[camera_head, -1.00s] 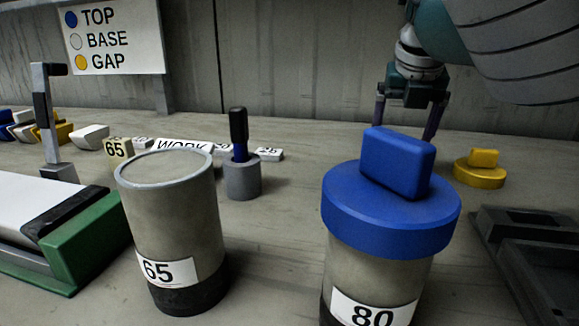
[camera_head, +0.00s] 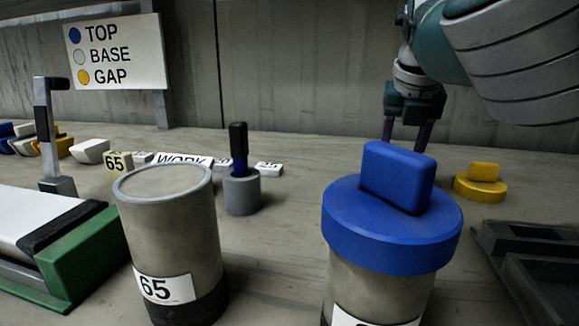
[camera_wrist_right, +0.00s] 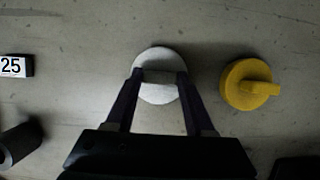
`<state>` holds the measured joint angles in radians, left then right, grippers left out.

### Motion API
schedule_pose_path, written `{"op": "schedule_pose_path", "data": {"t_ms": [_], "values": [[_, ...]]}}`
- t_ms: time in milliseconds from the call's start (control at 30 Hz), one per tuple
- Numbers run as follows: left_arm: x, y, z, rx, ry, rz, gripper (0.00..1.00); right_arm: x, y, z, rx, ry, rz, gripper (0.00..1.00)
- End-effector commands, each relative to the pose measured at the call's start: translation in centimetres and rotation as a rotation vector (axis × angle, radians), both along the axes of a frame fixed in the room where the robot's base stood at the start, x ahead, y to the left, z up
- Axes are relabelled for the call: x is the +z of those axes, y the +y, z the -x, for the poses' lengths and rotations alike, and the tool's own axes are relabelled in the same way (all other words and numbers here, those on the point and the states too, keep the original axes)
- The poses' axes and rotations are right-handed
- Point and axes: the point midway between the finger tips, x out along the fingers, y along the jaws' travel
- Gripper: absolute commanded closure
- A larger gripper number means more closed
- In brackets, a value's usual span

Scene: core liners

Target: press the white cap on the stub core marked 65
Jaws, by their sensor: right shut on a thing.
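The stub core marked 65 (camera_head: 175,240) stands upright at the left in the head view, its top bare. The white cap (camera_wrist_right: 158,60) shows in the right wrist view as a round disc with a raised grip. My right gripper (camera_wrist_right: 160,78) is shut on that grip, one finger on each side. In the head view my right gripper (camera_head: 405,140) is behind the blue cap (camera_head: 390,225), which hides its fingertips and the white cap. The blue cap sits on the core marked 80 (camera_head: 375,290). My left gripper is not in view.
A yellow cap (camera_head: 480,185) lies to the right of my right gripper. A grey holder (camera_head: 242,192) with a dark-handled tool stands behind the cores. A green and white fixture (camera_head: 80,250) is at the left, a dark tray (camera_head: 535,260) at the right. A sign (camera_head: 115,52) hangs behind.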

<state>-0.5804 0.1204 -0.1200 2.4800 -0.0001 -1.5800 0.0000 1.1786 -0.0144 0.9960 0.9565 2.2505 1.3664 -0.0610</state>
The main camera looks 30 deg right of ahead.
Motion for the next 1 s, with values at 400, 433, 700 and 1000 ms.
{"op": "schedule_pose_path", "data": {"t_ms": [400,433,700,1000], "values": [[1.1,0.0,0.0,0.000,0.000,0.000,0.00,1.4,0.0,0.0,0.000,-0.001,0.000,0.91],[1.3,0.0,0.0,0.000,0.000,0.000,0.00,1.7,0.0,0.0,0.000,-0.001,0.000,0.91],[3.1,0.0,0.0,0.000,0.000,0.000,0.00,4.1,0.0,0.0,0.000,-0.001,0.000,0.91],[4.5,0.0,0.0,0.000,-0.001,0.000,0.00,6.1,0.0,0.0,0.000,-0.001,-0.001,0.91]]}}
